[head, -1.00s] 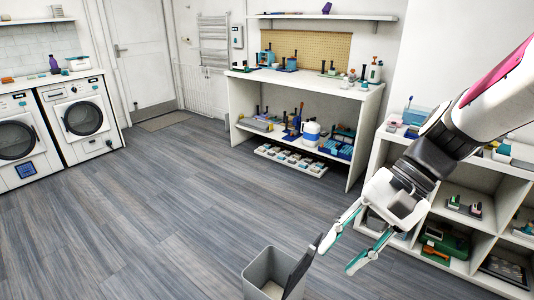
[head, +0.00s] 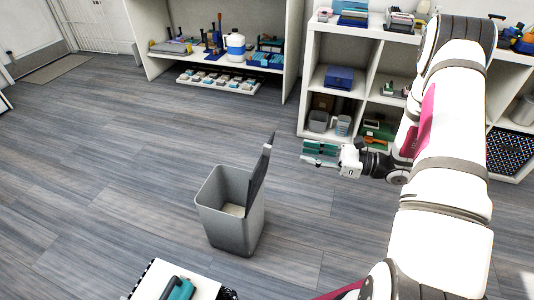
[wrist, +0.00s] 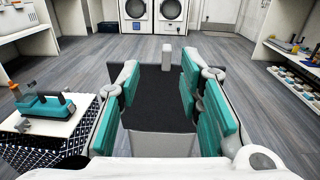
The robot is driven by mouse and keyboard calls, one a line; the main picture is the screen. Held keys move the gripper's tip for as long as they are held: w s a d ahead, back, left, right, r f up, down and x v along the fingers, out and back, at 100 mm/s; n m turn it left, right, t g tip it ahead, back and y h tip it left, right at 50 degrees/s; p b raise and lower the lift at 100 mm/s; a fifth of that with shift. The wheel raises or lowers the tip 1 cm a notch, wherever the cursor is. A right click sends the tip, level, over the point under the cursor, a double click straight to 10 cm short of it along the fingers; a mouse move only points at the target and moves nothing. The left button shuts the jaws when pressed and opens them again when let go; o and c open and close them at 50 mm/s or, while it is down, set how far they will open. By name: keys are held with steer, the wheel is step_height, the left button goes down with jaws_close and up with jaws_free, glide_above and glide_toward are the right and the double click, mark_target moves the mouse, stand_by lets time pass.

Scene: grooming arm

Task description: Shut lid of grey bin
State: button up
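The grey bin (head: 228,222) stands on the floor, its top open. Its dark lid (head: 260,178) is raised nearly upright at the bin's right edge. My gripper (head: 318,153) is to the right of the lid, apart from it in the head view, with its fingers pointing towards it. In the wrist view, my gripper (wrist: 160,78) has its teal-padded fingers wide apart and nothing between them. The lid's dark face (wrist: 165,100) shows ahead, with a pale tab (wrist: 167,57) at its top. Part of the bin wall (wrist: 160,145) shows below it.
A small white-topped stand (head: 170,283) with a teal tool is in front of the bin. White shelves (head: 312,85) stand behind my gripper, and a white workbench (head: 292,50) is at the back. The floor left of the bin is clear.

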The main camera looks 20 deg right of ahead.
mark_target(267, 145)
steer(key=shift+m+t, duration=0.3)
steer(key=shift+m, duration=0.1)
steer(key=b+x, duration=0.1)
steer(key=x, duration=0.3)
steer(key=f+b+x, duration=0.1)
steer(key=x, duration=0.3)
steer(key=b+x, duration=0.1)
steer(key=x, duration=0.4)
steer(key=shift+w+d+f, duration=0.15)
steer(key=shift+w+f, duration=0.15)
steer(key=shift+w, duration=0.05)
steer(key=shift+c, duration=0.3)
jaws_close()
